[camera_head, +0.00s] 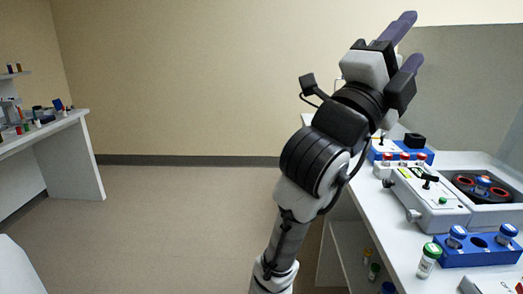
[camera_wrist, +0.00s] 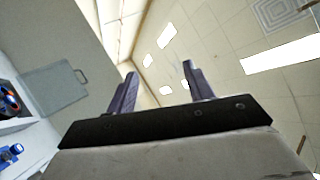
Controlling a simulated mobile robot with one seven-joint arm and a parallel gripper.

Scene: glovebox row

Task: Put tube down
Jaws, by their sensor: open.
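My gripper (camera_head: 408,45) is raised high above the right-hand bench, pointing up and to the right. Its two purple fingers are apart with nothing between them. In the wrist view my gripper (camera_wrist: 158,90) is also open and empty, with the ceiling behind it. Blue-capped tubes stand in a blue rack (camera_head: 470,252) on the bench; one tube (camera_head: 456,237) is at its left and another tube (camera_head: 505,235) at its right, with an empty hole between them. A green-capped vial (camera_head: 429,260) stands on the bench just left of the rack.
Another blue rack with red-capped vials (camera_head: 403,157) is farther back. Another bench (camera_head: 60,130) with small items stands far left. The floor between is clear.

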